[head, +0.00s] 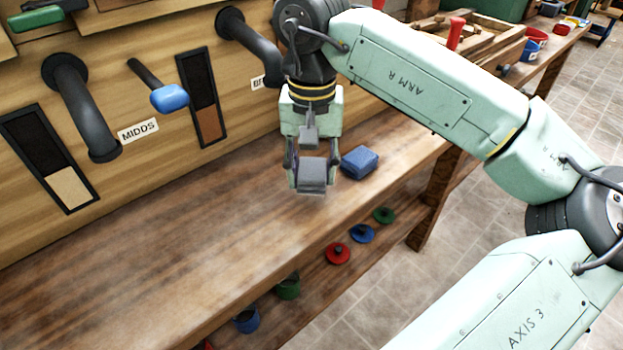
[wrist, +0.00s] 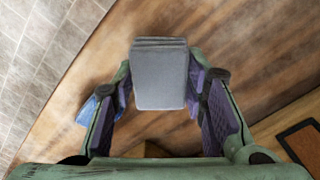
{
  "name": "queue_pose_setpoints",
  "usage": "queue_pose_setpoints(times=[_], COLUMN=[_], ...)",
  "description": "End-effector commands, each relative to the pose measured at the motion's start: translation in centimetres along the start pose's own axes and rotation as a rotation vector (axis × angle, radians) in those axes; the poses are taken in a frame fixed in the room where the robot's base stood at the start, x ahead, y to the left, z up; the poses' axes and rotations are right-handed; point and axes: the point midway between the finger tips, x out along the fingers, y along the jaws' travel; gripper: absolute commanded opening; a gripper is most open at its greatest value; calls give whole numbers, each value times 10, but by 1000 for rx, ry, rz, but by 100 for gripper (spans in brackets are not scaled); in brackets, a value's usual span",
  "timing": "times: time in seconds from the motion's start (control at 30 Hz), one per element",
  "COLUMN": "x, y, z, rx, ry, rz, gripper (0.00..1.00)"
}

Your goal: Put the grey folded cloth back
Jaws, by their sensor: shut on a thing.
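The grey folded cloth (head: 312,174) is between the fingers of my gripper (head: 308,168), over the wooden bench (head: 190,235). In the wrist view the cloth (wrist: 160,76) sticks out past the fingertips, with the purple-padded fingers of my gripper (wrist: 160,88) on either side of it. How far the cloth is above the bench top is hard to tell. A blue folded cloth (head: 360,162) lies on the bench just right of my gripper. It also shows partly behind the left finger in the wrist view (wrist: 92,108).
Red (head: 338,253), blue (head: 362,234) and green (head: 384,215) lids lie on the lower shelf. The bench's left part is clear.

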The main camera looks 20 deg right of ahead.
Motion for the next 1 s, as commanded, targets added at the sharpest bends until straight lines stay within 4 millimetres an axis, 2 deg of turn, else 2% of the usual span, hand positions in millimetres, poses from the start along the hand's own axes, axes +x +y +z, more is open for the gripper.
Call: queue_pose_setpoints(times=[0.1, 0.2, 0.63, 0.67, 0.93, 1.0], x=[20, 31, 40, 39, 38, 38], y=[0, 0, -1, -1, -1, -1], z=[2, 1, 1, 1, 1, 1], rx=[-1, -1, 0, 0, 0, 0], ry=[-3, -2, 0, 0, 0, 0], rz=[-1, 0, -1, -1, -1, -1], gripper=[13, 13, 13, 40, 58, 59])
